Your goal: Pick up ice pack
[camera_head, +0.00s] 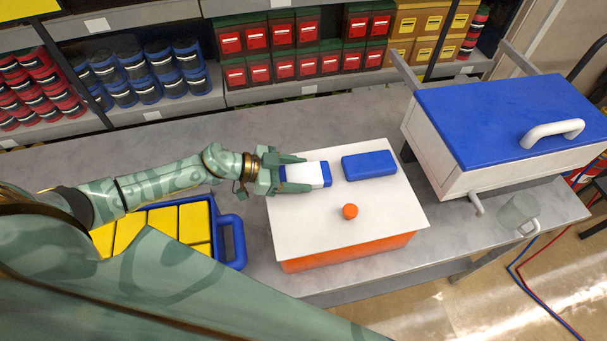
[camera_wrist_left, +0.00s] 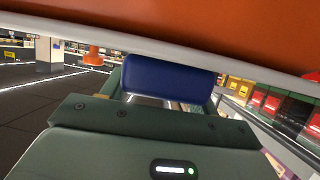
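A white and blue ice pack (camera_head: 306,175) lies at the left edge of the white lid (camera_head: 310,222) on an orange box (camera_head: 345,253). My left gripper (camera_head: 292,174) reaches it from the left, with a finger along each long side. In the left wrist view a blue block (camera_wrist_left: 168,78) fills the room between the fingers. Whether the fingers press on the pack or only stand beside it cannot be told. A second, all-blue pack (camera_head: 369,165) lies on the lid to the right, apart from the gripper. My right gripper is not in view.
An orange knob (camera_head: 350,211) stands up from the lid in front of the packs. A blue crate (camera_head: 233,241) with yellow blocks is at the left. A white case with a blue lid (camera_head: 510,120) stands at the right, beside a clear cup (camera_head: 519,208). Stocked shelves are behind.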

